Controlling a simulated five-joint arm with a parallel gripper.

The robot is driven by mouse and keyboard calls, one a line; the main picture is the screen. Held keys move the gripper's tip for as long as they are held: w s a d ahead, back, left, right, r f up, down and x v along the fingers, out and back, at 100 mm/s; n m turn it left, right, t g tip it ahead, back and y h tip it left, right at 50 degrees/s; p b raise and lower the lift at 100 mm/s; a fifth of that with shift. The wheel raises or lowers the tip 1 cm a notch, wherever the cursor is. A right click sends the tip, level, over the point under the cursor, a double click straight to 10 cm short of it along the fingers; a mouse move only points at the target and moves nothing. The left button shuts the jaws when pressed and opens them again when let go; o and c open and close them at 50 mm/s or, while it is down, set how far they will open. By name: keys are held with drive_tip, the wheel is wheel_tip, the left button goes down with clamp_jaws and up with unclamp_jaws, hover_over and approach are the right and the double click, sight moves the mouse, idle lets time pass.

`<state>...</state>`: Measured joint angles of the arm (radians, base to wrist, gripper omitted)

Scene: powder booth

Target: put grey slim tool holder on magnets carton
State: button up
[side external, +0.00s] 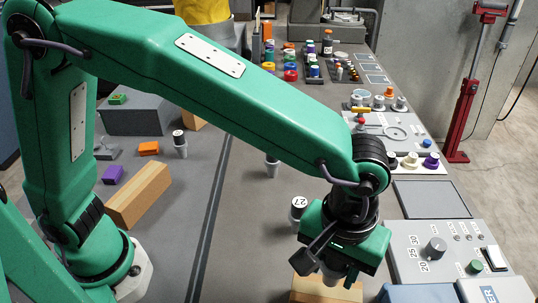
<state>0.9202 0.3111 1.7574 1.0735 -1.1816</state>
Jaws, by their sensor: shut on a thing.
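My gripper (338,272) is at the lower right, pointing down and shut on a grey slim tool holder (331,277). The gripper body hides much of the holder. A tan carton (312,292) lies directly below the gripper, partly cut off by the bottom edge of the picture. I cannot read any lettering on it, so I cannot tell if it is the magnets carton. I also cannot tell whether the holder touches its top or hangs just above it.
Other grey holders stand farther back (272,166) and left (180,146). A long tan block (138,196) lies at left. A control panel (440,250) with knobs is at right. The grey bench left of the gripper is mostly clear.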

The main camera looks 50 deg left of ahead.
sight(330, 278)
drive_tip(key=shift+f, duration=1.7)
drive_tip(key=shift+f, duration=0.1)
drive_tip(key=o, duration=1.2)
drive_tip(key=shift+f, duration=0.1)
wheel_tip(330, 278, up, 12)
drive_tip(key=shift+r, duration=0.2)
